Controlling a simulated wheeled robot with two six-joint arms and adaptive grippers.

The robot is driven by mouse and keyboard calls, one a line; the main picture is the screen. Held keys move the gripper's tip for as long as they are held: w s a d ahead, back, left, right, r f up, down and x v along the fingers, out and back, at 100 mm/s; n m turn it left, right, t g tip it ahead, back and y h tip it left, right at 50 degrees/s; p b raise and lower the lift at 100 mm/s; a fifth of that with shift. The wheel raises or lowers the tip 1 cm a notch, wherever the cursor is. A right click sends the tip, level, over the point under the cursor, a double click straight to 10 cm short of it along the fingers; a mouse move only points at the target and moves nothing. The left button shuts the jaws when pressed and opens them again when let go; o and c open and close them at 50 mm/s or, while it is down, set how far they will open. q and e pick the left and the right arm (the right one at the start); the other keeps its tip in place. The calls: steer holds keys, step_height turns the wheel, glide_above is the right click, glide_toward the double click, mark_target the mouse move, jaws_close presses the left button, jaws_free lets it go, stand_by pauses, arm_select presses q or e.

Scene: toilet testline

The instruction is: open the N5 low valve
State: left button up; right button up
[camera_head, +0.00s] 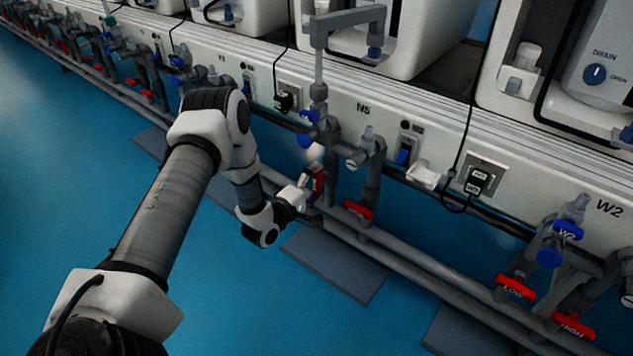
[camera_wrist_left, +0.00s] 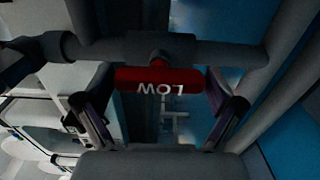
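The N5 low valve's red handle (camera_head: 319,182) is on the grey pipes below the N5 label in the head view. In the left wrist view my left gripper (camera_wrist_left: 157,100) is open, with one finger on each side of the handle. I see gaps between handle and fingers; depth is hard to tell. My right gripper is not in view.
Another red handle (camera_head: 358,209) is just right of the gripper. Blue valve handles (camera_head: 306,139) and upright pipes stand close above. W2's red low handle (camera_head: 515,287) and high handle (camera_head: 573,324) are at lower right. The blue floor (camera_head: 235,300) in front is mostly clear.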

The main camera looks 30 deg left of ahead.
arm_select(q)
steer(key=shift+s, duration=0.1)
steer(key=s+a, duration=0.1)
steer(key=s, duration=1)
steer(key=shift+s, duration=0.4)
